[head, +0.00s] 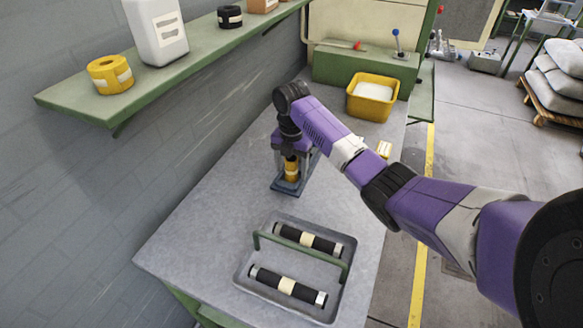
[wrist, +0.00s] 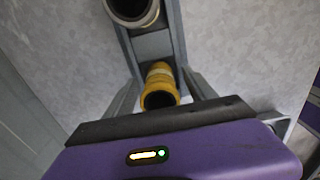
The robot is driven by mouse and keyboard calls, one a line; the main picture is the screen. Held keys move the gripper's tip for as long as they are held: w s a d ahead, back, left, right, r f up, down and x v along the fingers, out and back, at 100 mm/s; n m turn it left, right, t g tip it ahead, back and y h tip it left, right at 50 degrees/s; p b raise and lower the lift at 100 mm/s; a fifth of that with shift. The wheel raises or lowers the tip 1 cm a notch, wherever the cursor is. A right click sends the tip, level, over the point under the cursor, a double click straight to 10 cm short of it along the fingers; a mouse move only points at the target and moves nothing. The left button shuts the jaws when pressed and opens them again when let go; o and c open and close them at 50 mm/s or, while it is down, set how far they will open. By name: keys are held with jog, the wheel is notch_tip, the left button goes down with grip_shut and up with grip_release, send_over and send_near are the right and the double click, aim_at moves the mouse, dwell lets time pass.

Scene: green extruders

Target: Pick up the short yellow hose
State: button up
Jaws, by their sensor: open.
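The short yellow hose (head: 291,171) stands upright on a blue-grey holder (head: 283,187) on the bench, with a pale band around it. In the wrist view, its dark open end (wrist: 159,100) faces the camera. My gripper (head: 291,166) points down over it, open, with one finger on each side of the hose (wrist: 160,76). I cannot tell whether the fingers touch it. A wider dark-mouthed tube with a cream band (wrist: 133,10) stands farther along the same holder, hidden in the head view.
A grey tray (head: 240,277) with a green handle (head: 300,255) holds two black hoses in front. A yellow bin (head: 373,97) with white contents stands farther back. A wall shelf (head: 150,85) at left carries a yellow roll (head: 110,75) and a white jug (head: 157,30). The bench left of the holder is clear.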

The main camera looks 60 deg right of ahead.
grip_shut()
jog(key=shift+r, duration=0.1)
dwell(0.3)
notch_tip(320, 180, up, 19)
jog(key=d+b, duration=0.2)
jog(key=b, duration=0.5)
jog(key=shift+d+b, duration=0.15)
jog(key=shift+b, duration=0.15)
